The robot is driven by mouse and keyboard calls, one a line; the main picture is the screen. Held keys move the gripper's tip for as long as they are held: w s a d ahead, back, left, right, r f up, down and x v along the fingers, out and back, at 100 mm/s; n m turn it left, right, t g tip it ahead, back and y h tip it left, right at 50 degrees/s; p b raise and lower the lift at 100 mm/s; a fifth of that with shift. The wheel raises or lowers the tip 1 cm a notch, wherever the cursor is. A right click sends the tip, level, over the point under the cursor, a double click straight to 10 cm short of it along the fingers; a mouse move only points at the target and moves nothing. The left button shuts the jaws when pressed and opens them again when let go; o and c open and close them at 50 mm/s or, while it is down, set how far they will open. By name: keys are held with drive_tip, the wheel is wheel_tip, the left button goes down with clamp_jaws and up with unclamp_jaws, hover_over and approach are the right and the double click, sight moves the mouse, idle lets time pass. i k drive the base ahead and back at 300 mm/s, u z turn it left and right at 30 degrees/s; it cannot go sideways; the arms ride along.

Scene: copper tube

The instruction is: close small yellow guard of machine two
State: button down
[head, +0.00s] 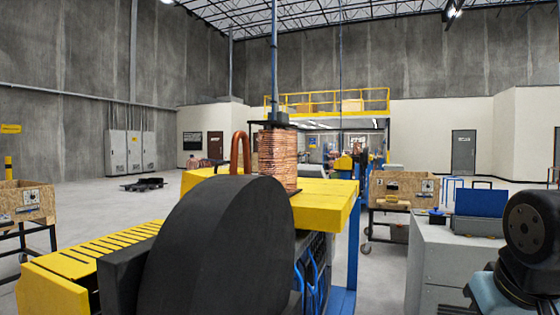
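A yellow slatted cover (85,265) slopes at the lower left, beside the large black rounded housing (220,250) in the foreground. Behind the housing is a flat yellow top (325,205) of a machine, with blue cables and a blue frame below it. A coil of copper tube (277,158) stands upright on it, and a bent copper tube (240,150) rises to its left. No marking shows which machine is number two, and I cannot tell which yellow part is the small guard. My gripper is not in view; a dark arm joint shows at the right edge.
A grey cabinet (435,260) with a blue case (480,203) on it stands at the right. Wooden crates on carts stand at the far left (28,200) and right of centre (403,188). Open concrete floor (120,212) lies behind the machine on the left.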

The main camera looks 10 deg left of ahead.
sight(190, 177)
drive_tip(key=z, duration=1.35)
drive_tip(key=i, duration=2.45)
drive_tip(key=u, duration=1.65)
drive_tip(key=i, duration=0.15)
drive_tip(key=u, duration=1.9)
